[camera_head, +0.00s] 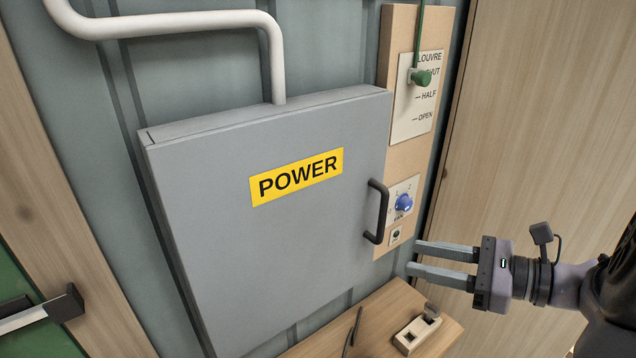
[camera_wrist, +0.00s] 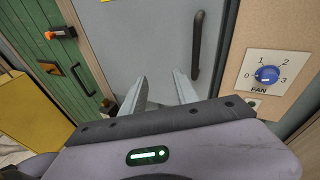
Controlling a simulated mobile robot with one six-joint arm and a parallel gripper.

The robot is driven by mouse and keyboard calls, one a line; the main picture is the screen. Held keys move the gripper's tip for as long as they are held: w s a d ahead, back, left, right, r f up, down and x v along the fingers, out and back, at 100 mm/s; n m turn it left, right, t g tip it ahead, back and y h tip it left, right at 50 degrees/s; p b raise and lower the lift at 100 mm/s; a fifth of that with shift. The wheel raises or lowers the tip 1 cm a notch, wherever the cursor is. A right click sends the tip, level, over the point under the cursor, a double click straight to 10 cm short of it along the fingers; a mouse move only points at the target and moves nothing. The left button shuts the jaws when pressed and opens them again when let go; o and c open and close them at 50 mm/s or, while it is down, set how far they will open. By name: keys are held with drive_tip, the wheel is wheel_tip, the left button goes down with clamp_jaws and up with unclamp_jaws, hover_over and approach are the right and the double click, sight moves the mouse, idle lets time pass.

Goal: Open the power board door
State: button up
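The power board is a grey box on the wall with a flat door (camera_head: 250,250) that is shut and bears a yellow POWER label (camera_head: 296,177). A black bar handle (camera_head: 376,212) stands upright at the door's right edge. My gripper (camera_head: 412,258) is to the right of the handle and slightly below it, fingers apart and empty, pointing left. In the wrist view the door (camera_wrist: 150,40) fills the middle, and the handle (camera_wrist: 197,46) is up and to the right of my open fingers (camera_wrist: 160,82). Nothing touches the handle.
A blue fan knob (camera_head: 403,202) and a louvre panel with a green knob (camera_head: 420,78) are right of the door. A wooden shelf (camera_head: 385,325) with a light switch-like block (camera_head: 418,332) is below. A white pipe (camera_head: 190,22) enters the box top. A green door (camera_wrist: 70,65) shows left.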

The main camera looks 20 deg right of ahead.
drive_tip(key=s+d+r+m+t+h, duration=0.2)
drive_tip(key=s+d+m+t, duration=0.15)
drive_tip(key=d, duration=0.35)
drive_tip(key=b, duration=0.2)
hover_over(380, 237)
drive_tip(key=shift+w+d+f, duration=0.15)
drive_tip(key=shift+w+f, duration=0.2)
drive_tip(key=shift+w, duration=0.05)
clamp_jaws()
idle(0.4)
